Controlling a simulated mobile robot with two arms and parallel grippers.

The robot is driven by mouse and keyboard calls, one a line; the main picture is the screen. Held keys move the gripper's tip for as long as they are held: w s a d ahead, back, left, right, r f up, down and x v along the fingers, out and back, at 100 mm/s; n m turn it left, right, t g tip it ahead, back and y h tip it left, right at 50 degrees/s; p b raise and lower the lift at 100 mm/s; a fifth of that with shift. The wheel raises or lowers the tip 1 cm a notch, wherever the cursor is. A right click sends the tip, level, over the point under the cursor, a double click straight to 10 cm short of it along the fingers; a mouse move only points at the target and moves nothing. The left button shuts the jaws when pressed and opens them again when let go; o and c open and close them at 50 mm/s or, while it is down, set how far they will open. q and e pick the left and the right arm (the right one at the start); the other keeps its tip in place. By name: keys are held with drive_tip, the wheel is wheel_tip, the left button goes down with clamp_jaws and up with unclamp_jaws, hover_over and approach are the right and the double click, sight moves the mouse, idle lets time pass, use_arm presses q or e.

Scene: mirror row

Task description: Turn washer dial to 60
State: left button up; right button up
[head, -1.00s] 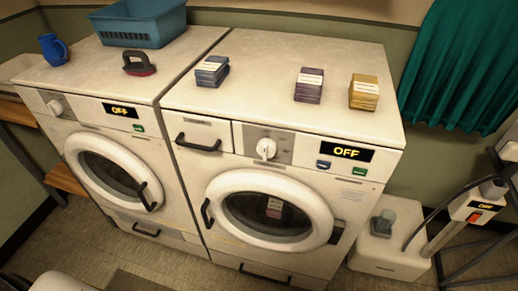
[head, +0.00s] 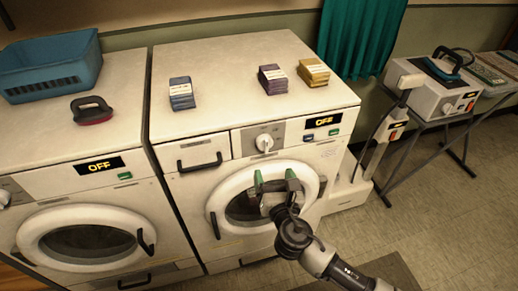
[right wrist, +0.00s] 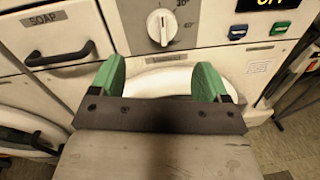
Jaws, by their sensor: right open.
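The washer (head: 252,100) on the right has a white dial (head: 264,143) on a grey panel, left of a display reading OFF (head: 323,121). In the right wrist view the dial (right wrist: 162,27) shows close up, with marks beside it that seem to read 20 and 40; no 60 is legible. My right gripper (head: 274,182) is open and empty in front of the round door, a little below the dial and apart from it. Its green fingertips (right wrist: 163,85) stand apart in the right wrist view, with the dial beyond and between them. My left gripper is not in view.
A second washer (head: 75,140) stands at the left, its display OFF. A blue basket (head: 50,68), a dark red-based brush (head: 92,112) and several small stacks lie on top. The soap drawer (right wrist: 52,32) is left of the dial. A steam station (head: 430,88) stands at the right.

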sight(266, 149)
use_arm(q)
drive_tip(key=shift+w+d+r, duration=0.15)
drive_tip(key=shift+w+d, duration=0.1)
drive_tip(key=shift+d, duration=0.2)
use_arm(e)
drive_tip(key=shift+x, duration=5.35)
drive_tip(key=shift+d+f, duration=0.1)
drive_tip(key=shift+d, duration=0.05)
drive_tip(key=shift+c, duration=0.3)
drive_tip(key=c, duration=0.9)
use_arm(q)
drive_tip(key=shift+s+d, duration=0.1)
use_arm(e)
drive_tip(key=shift+o, duration=0.2)
